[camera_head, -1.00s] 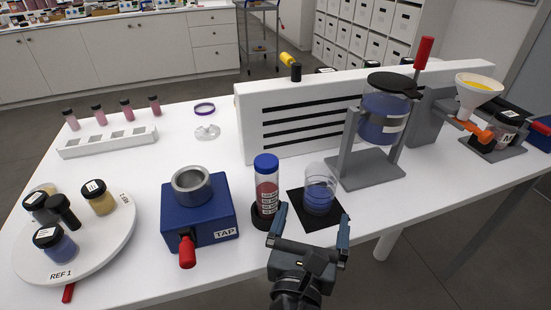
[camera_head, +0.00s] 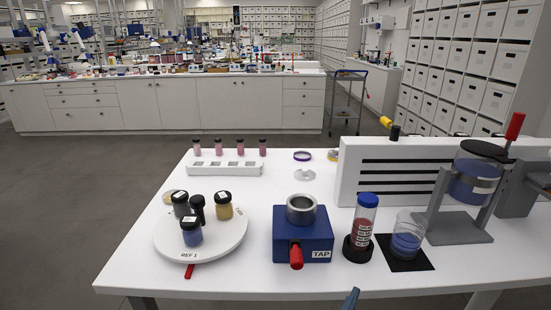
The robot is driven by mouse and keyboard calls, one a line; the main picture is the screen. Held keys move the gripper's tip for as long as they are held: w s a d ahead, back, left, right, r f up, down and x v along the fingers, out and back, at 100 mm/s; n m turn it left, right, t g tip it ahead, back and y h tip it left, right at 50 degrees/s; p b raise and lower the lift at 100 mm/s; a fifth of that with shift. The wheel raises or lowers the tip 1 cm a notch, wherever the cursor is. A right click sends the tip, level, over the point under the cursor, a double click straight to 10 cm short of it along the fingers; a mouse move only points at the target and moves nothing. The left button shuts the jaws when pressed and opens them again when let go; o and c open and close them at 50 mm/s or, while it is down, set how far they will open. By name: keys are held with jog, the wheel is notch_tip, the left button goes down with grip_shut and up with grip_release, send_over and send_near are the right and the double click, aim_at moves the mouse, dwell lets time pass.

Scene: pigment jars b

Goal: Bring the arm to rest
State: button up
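Only a small blue-grey tip of my gripper (camera_head: 351,299) shows at the bottom edge, just off the front edge of the white table (camera_head: 240,284). The rest of it is out of frame, so its opening cannot be judged. No object is seen at the visible tip. The nearest things on the table are the glass beaker with blue contents (camera_head: 406,240) on a black mat, and the blue-capped tube of red pigment (camera_head: 363,225) in a dark stand.
A blue tap unit (camera_head: 303,240) with a metal cup stands mid-table. A white turntable (camera_head: 172,240) with several jars is at left. A white slotted panel (camera_head: 358,180) and a clamped vessel (camera_head: 472,182) stand at right. Open floor (camera_head: 60,220) lies left.

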jog(key=s+d+f+m+g+y, duration=0.1)
jog(key=s+f+m+y, duration=0.4)
jog(key=s, duration=0.4)
jog(key=s+d+f+m+g+y, duration=0.1)
jog(key=s+d+f+m+y, duration=0.1)
jog(key=s+f+m+y, duration=0.35)
jog(key=s+r+m+t, duration=0.1)
jog(key=s+r+m, duration=0.4)
jog(key=s+m, duration=0.3)
jog(key=s+d+r+m, duration=0.1)
jog(key=s+r+m, duration=0.3)
jog(key=s+m, duration=0.4)
jog(key=shift+s+d+r+m+t, duration=0.2)
jog(key=shift+s+r+m+t, duration=0.15)
jog(key=shift+m, duration=0.6)
